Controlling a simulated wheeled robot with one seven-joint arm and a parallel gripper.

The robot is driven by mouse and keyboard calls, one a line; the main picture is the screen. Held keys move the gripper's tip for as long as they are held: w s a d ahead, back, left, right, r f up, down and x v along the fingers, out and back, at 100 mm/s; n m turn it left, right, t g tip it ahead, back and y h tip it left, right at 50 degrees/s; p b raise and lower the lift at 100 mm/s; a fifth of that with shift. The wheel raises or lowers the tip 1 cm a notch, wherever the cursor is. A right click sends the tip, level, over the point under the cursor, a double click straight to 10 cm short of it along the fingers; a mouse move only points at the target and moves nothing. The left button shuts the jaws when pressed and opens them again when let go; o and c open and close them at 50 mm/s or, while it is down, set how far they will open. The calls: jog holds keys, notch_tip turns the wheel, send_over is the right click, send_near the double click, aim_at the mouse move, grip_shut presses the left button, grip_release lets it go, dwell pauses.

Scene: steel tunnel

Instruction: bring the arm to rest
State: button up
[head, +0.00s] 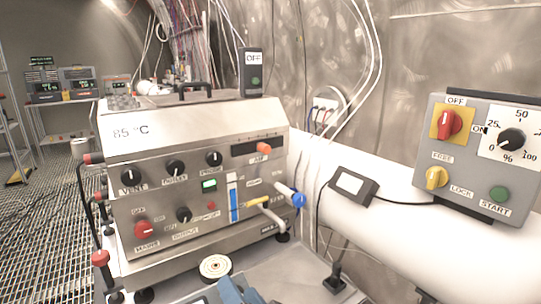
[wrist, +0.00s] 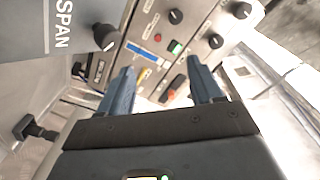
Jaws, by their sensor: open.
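My gripper (wrist: 164,82) shows in the wrist view with its two blue fingers spread apart and nothing between them. Beyond the fingertips is the front of the steel instrument box (wrist: 150,35), seen at a tilt, with its knobs and blue gauge. In the head view, a blue part of my gripper (head: 238,292) shows at the bottom edge, in front of the steel instrument box (head: 125,158). The rest of my arm is out of the head view.
A round white disc (head: 215,267) lies on the bench in front of the box. A grey switch panel (head: 425,150) and a small display (head: 352,187) are at the right, by a thick white pipe (head: 400,235). A grey panel marked SPAN (wrist: 75,35) is close in the wrist view.

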jog(key=s+d+f+n+h, duration=0.1)
jog(key=s+d+f+h, duration=0.25)
jog(key=s+d, duration=0.6)
jog(key=s+d+f+h, duration=0.2)
jog(key=s+d+f, duration=0.3)
jog(key=s+d, duration=0.45)
jog(key=s+d+r+n+h, duration=0.1)
jog(key=s+d+r, duration=0.1)
jog(key=s, duration=0.5)
jog(key=s+d+r+n+h, duration=0.1)
jog(key=s+d+r, duration=0.2)
jog(key=s, duration=0.4)
jog(key=s+d+r+h, duration=0.1)
jog(key=s+d+r, duration=0.1)
jog(key=s, duration=0.5)
jog(key=shift+d+r+n+h, duration=0.25)
jog(key=shift+r+n+h, duration=0.15)
jog(key=shift+r, duration=0.25)
dwell(3.3)
